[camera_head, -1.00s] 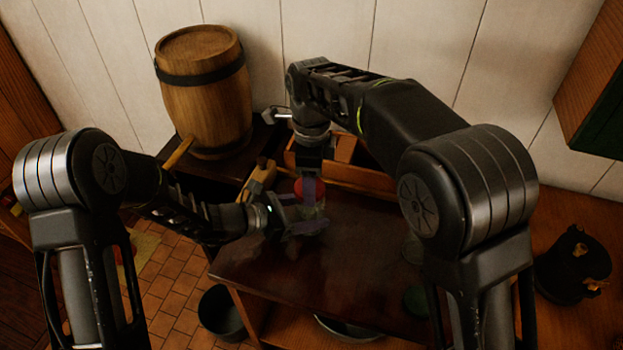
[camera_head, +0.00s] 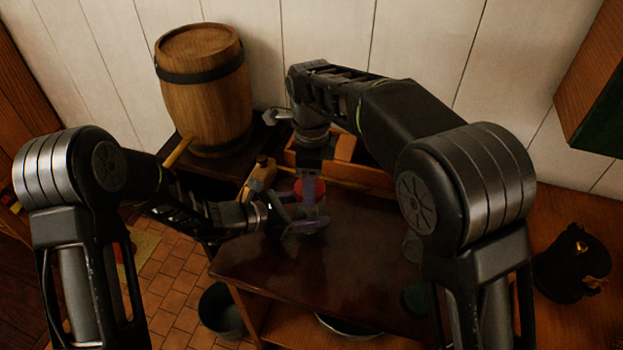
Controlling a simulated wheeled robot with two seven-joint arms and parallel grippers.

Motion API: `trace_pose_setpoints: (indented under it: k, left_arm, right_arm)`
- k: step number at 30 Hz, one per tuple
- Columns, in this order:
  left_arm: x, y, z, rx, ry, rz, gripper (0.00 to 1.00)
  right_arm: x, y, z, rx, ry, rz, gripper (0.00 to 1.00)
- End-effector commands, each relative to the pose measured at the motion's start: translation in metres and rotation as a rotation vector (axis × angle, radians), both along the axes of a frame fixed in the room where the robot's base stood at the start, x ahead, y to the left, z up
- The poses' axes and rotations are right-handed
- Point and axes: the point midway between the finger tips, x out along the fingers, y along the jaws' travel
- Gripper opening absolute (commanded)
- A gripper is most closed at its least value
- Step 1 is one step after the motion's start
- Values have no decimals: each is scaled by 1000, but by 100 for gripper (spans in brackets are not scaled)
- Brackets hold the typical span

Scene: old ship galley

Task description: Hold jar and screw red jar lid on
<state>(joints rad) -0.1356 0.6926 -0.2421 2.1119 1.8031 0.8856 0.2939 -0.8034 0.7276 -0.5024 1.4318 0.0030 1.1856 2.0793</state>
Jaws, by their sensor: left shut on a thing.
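The red jar lid (camera_head: 318,187) is in the head view near the back of the dark table, partly behind a finger of my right gripper (camera_head: 309,188). The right gripper points down from above at the lid; whether its fingers are shut on it I cannot tell. My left gripper (camera_head: 303,222) comes in from the left, low over the table, and is shut on the jar just below the lid. The jar is almost wholly hidden by the fingers and dark. I cannot tell how the lid sits on the jar's rim.
The dark tabletop (camera_head: 300,265) is clear in front of the grippers. A wooden box (camera_head: 372,176) stands behind them. A barrel (camera_head: 205,92) stands at the back left. A green round thing (camera_head: 416,298) lies near the front right, and a black pot (camera_head: 571,262) is far right.

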Motion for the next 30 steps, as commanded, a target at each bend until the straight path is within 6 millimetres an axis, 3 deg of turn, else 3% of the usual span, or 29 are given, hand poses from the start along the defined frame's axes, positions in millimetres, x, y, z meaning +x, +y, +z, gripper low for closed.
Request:
trace_pose_setpoints:
  k: [11, 14, 24, 30]
  left_arm:
    - [0, 0, 0, 0, 0, 0, 0]
    - [0, 0, 0, 0, 0, 1, 0]
    - [0, 0, 0, 0, 0, 1, 0]
    - [1, 1, 0, -1, -1, 2, 0]
  right_arm:
    - [-1, 0, -4, 0, 1, -82, 23]
    - [-1, 1, -4, -2, 0, -250, 23]
    - [-7, 0, -13, -30, 8, -1150, 23]
    - [-8, -2, -15, -39, 13, -1368, 23]
